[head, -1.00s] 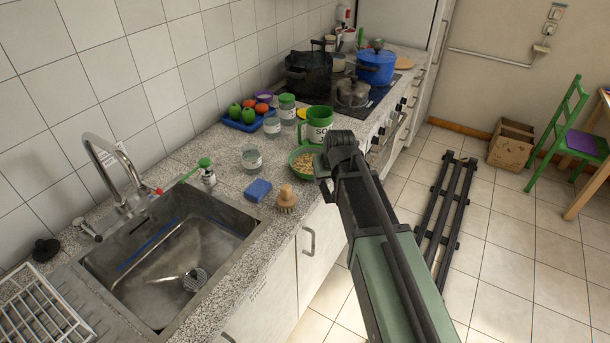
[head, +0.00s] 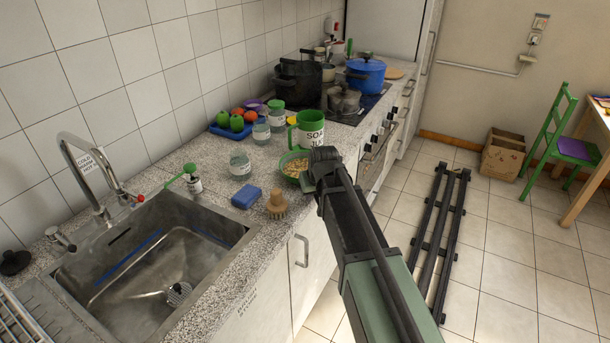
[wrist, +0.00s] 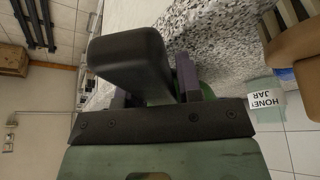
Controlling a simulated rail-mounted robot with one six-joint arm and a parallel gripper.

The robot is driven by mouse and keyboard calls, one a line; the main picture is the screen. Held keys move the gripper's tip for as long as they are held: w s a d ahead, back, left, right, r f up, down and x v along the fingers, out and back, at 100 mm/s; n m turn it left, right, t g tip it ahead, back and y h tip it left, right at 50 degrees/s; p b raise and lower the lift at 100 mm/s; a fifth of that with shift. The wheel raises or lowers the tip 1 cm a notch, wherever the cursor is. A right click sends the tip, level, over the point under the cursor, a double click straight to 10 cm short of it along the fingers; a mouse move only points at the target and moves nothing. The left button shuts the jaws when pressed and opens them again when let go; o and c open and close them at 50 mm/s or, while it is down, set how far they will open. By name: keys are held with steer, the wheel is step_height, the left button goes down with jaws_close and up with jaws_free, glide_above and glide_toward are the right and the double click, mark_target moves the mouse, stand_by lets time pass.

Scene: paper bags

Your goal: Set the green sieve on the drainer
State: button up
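A round green-rimmed vessel, which looks like the green sieve (head: 291,167), sits near the front edge of the counter with tan grainy contents. My gripper (head: 309,183) is at its right side, close to its rim; I cannot tell whether they touch. My arm covers the vessel's right part. In the wrist view my gripper (wrist: 150,95) fills the middle, with a dark block hiding most of the finger gap. A sliver of green shows beside the right finger. The drainer (head: 14,326), a wire rack, is cut off at the lower left, left of the sink.
A steel sink (head: 165,255) lies between drainer and sieve. A blue sponge (head: 246,197), brush (head: 277,204), glass jar (head: 240,163) and green mug (head: 309,130) stand around the sieve. Pots, including a blue pot (head: 365,75), are farther back.

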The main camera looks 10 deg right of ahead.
jaws_close()
steer(key=shift+r, duration=0.15)
